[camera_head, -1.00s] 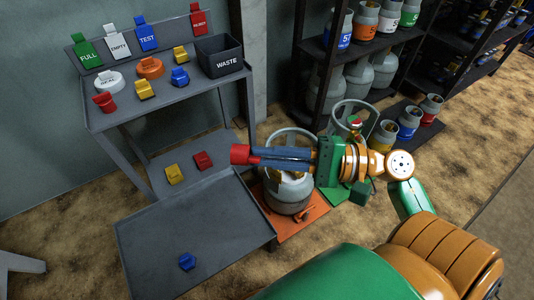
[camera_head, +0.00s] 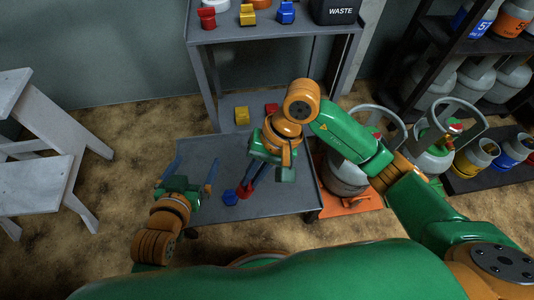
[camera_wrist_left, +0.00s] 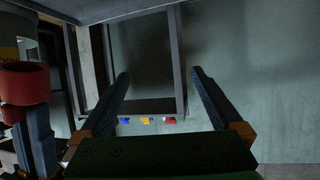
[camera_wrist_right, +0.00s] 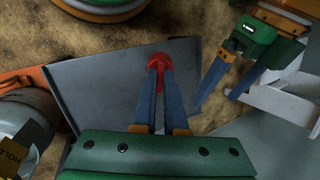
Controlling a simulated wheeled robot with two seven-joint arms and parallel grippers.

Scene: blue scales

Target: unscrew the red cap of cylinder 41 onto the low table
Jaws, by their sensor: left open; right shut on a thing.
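I cannot tell whether the red cap touches the tabletop. The right wrist view shows the red cap (camera_wrist_right: 158,60) between the fingertips. The left wrist view shows it large at the left edge (camera_wrist_left: 24,84). My left gripper (camera_head: 188,172) is open and empty at the table's left side. A grey cylinder (camera_head: 343,183) stands on an orange base right of the table, partly behind my right arm; its number is not readable.
A taller grey table (camera_head: 235,32) stands behind, with a dark waste bin (camera_head: 337,10) and colored pieces; yellow (camera_head: 242,116) and red pieces lie on its lower shelf. A white stepped frame (camera_head: 45,150) is at the left. Shelves with cylinders (camera_head: 475,80) are at the right.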

